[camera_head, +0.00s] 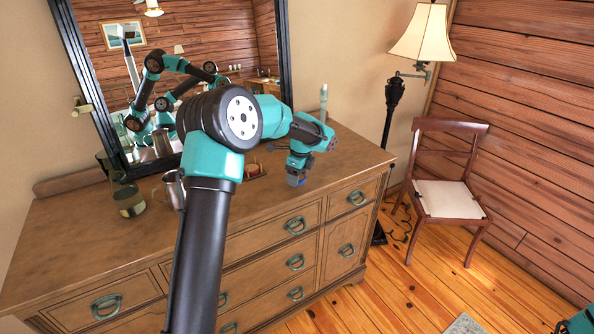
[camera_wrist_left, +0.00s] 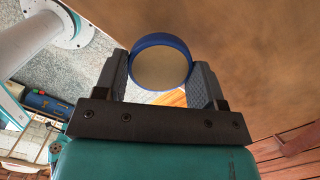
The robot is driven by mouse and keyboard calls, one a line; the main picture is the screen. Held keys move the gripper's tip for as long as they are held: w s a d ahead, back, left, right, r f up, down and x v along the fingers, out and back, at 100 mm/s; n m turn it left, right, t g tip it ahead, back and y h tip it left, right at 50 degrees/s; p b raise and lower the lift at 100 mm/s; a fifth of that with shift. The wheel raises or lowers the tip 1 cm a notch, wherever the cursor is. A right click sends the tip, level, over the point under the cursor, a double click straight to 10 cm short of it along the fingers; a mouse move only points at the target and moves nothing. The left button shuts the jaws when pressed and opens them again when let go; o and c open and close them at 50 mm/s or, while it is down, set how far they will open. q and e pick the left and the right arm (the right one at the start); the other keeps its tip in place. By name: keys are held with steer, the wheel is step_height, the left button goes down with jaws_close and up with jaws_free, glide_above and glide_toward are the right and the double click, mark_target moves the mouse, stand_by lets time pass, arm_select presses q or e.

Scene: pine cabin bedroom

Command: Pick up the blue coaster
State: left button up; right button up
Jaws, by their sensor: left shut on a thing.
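The blue coaster (camera_wrist_left: 161,63) is a round disc with a blue rim and a tan face. In the left wrist view it sits between the two dark fingers of my left gripper (camera_wrist_left: 160,82), which are shut on it. In the head view my left gripper (camera_head: 298,172) points down over the right part of the dresser top, near its front edge. A small blue part of the coaster (camera_head: 295,181) shows at the fingertips. It seems held above the wood, though the exact gap is hard to tell. My right gripper is not in view.
The wooden dresser (camera_head: 330,160) also holds a glass jar (camera_head: 130,203), a metal mug (camera_head: 172,191), a small reddish item (camera_head: 252,170) and a pale bottle (camera_head: 323,98). A mirror (camera_head: 110,70) stands behind. A lamp (camera_head: 424,35) and chair (camera_head: 448,198) are to the right.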

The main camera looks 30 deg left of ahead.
arm_select(q)
steer(key=s+d+r, duration=0.1)
steer(key=s+d, duration=0.4)
steer(key=s, duration=0.4)
steer(key=shift+d, duration=0.3)
steer(key=shift+s, duration=0.1)
